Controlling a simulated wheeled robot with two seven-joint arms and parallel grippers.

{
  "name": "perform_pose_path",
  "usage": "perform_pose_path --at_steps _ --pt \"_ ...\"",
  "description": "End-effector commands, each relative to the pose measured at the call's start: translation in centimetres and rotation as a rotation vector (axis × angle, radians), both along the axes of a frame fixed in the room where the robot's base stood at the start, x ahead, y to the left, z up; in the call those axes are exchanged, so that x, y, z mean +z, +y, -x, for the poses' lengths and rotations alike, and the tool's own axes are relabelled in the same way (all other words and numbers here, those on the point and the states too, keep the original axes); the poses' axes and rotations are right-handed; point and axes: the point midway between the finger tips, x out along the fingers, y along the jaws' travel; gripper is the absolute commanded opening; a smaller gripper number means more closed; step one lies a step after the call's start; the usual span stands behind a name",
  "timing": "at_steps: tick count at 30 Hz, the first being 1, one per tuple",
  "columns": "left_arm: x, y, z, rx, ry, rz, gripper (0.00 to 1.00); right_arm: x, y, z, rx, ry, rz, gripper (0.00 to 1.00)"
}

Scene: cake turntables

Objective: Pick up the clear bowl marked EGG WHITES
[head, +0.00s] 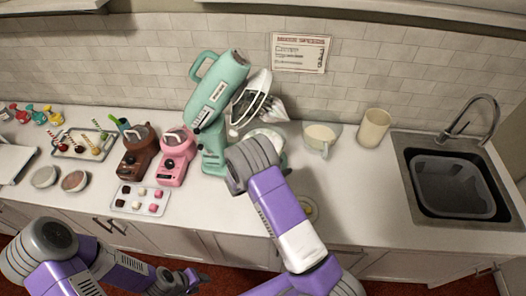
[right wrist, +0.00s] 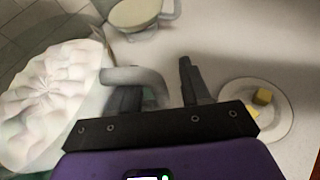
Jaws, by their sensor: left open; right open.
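A clear bowl (right wrist: 50,95) heaped with fluffy white content fills the left of the right wrist view. In the head view it shows as a pale rim (head: 270,138) beside the mixer, partly behind my right arm. I cannot read its marking. A grey curved handle (right wrist: 140,74) juts from the bowl towards my right gripper (right wrist: 158,78). My right gripper is open, and the handle overlaps its left finger; I cannot tell whether they touch. In the head view my right arm hides that gripper. My left gripper (head: 188,279) is open and empty, low in front of the cabinets.
A teal mixer (head: 212,110) with its head raised stands left of the bowl. A clear jug (head: 321,138) with cream-coloured content and a beige cup (head: 374,128) stand to the right, before the sink (head: 458,185). A small plate (right wrist: 283,125) with yellow cubes lies right of my right gripper.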

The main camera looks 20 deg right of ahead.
Motion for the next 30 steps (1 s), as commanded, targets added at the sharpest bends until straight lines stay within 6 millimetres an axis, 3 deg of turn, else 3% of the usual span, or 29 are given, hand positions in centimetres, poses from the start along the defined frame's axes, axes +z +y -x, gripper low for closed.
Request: perform_pose_path --at_steps 6,15,30 --pt "-0.02 0.0 -0.01 0.0 0.0 0.0 0.43 -0.11 -0.07 -0.03 0.0 0.0 -0.001 0.47" --pt "-0.01 0.01 -0.01 0.0 0.0 0.0 0.43 -0.08 -0.06 -0.01 0.0 0.0 -0.001 0.01" --pt "-0.02 0.01 -0.02 0.0 0.0 0.0 0.43 0.11 -0.07 -0.08 -0.001 -0.005 0.001 0.0"
